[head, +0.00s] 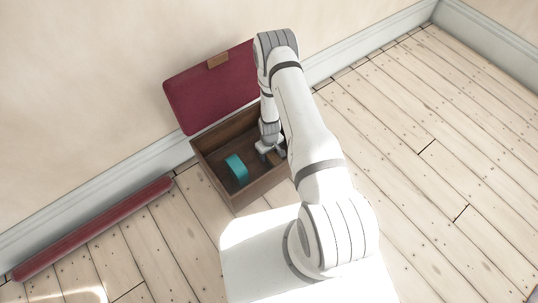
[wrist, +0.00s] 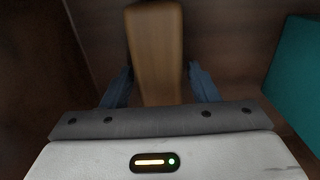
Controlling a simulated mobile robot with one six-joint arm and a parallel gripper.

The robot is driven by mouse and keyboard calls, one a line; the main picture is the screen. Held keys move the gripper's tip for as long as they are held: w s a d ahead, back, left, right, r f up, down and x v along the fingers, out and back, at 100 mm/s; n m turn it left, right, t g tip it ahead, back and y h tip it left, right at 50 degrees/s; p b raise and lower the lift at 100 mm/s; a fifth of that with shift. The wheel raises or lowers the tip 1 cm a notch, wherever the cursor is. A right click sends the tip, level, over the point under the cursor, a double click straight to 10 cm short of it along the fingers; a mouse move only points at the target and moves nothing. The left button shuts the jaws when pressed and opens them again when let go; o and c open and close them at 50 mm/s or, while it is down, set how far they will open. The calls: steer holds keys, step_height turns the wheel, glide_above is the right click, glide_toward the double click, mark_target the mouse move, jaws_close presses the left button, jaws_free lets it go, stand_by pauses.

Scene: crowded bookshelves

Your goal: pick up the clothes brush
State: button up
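A light-brown wooden piece (wrist: 155,50), which I take to be the clothes brush, runs lengthwise through the middle of the wrist view. My gripper (wrist: 160,82) has one finger on each side of it. The fingers stand apart, with a narrow gap to the wood, so the gripper looks open around it. In the head view my gripper (head: 271,154) reaches down inside the open wooden chest (head: 262,190), near its right end. The brush is mostly hidden by my arm there.
A teal block-like object (head: 236,168) lies in the chest, left of my gripper; it also shows in the wrist view (wrist: 302,70). The chest's red lid (head: 213,90) stands open towards the wall. A long red bar (head: 95,228) lies along the wall. The floor at right is clear.

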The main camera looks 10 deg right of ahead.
steer(key=c, duration=0.8)
